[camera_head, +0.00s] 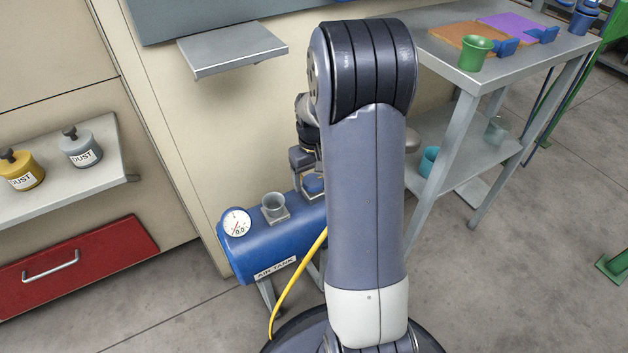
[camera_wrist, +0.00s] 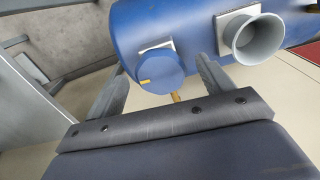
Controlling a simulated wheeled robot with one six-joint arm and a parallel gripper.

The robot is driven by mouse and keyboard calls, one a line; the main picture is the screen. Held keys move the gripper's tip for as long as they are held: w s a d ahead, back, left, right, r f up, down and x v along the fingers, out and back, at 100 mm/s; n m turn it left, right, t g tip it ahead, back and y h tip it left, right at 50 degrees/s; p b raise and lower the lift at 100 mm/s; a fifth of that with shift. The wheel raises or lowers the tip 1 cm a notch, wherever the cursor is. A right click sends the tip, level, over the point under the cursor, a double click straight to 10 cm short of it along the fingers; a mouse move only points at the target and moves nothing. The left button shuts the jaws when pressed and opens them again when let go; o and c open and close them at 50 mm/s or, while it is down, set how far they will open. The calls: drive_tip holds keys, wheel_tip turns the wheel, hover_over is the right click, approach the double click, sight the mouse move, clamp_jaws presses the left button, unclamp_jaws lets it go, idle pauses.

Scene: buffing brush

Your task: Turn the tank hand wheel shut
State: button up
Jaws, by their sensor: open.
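The blue air tank (camera_head: 262,248) stands low by the wall, with a round gauge (camera_head: 236,223) and "AIR TANK" label on it. A round blue hand wheel (camera_wrist: 161,72) with a small yellow mark on its edge sits on a pale square mount on the tank (camera_wrist: 190,25). My gripper (camera_wrist: 163,68) is open and empty. Its two fingers lie on either side of the wheel in the wrist view, apart from it in the picture; depth is hard to judge. In the head view my arm hides part of the tank and most of the gripper.
A grey cup-shaped fitting (camera_wrist: 254,38) stands on the tank beside the wheel. A yellow hose (camera_head: 292,280) runs from behind my arm to the floor. A grey workbench (camera_head: 490,75) stands right; a shelf (camera_head: 100,175) and red drawer (camera_head: 75,265) are left.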

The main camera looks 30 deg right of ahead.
drive_tip(key=shift+w+f, duration=0.25)
drive_tip(key=shift+f, duration=0.05)
drive_tip(key=shift+c, duration=0.5)
drive_tip(key=c, duration=0.9)
drive_tip(key=shift+o, duration=0.2)
